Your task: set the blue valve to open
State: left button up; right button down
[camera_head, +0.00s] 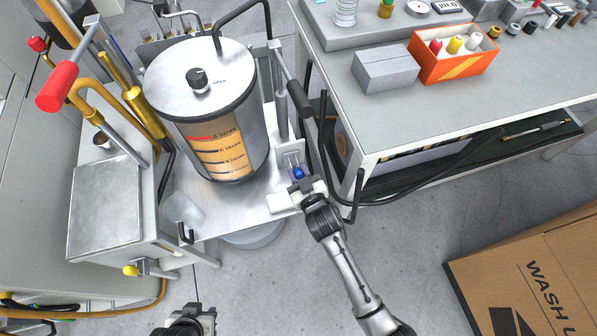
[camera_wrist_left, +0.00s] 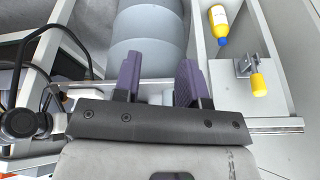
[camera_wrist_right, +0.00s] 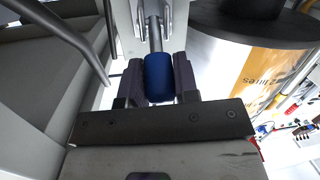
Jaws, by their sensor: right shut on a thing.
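The blue valve's handle (camera_head: 299,173) sticks out from a bracket below and right of the clear cylindrical tank (camera_head: 213,140). My right gripper (camera_head: 305,186) is at it. In the right wrist view the blue handle (camera_wrist_right: 159,77) lies between the two dark fingers, which are shut on it, with a metal stem running up from it to the bracket (camera_wrist_right: 153,12). My left gripper (camera_head: 190,318) is at the bottom edge of the head view. In the left wrist view its fingers (camera_wrist_left: 158,78) are apart with nothing between them.
A yellow-handled valve (camera_head: 132,270) is at lower left; a red-handled lever (camera_head: 58,86) is at upper left. A bench (camera_head: 440,110) with a grey box (camera_head: 385,68) and orange bin (camera_head: 455,68) stands right. A cardboard box (camera_head: 530,270) is lower right. Floor between is clear.

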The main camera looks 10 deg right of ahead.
pick_arm(q)
jog(key=shift+w+d, duration=0.35)
jog(key=shift+w, duration=0.05)
jog(key=c, duration=0.3)
jog(key=shift+n+h, duration=0.7)
jog(key=shift+n, duration=0.1)
jog(key=w+d, duration=0.4)
jog(key=w, duration=0.1)
jog(key=w+d, duration=0.2)
jog(key=w, duration=0.1)
jog(key=shift+w+d, duration=0.15)
jog(key=shift+d, duration=0.2)
grip_shut()
jog(key=n, duration=0.3)
send_near(297, 170)
jog(key=shift+x, duration=3.3)
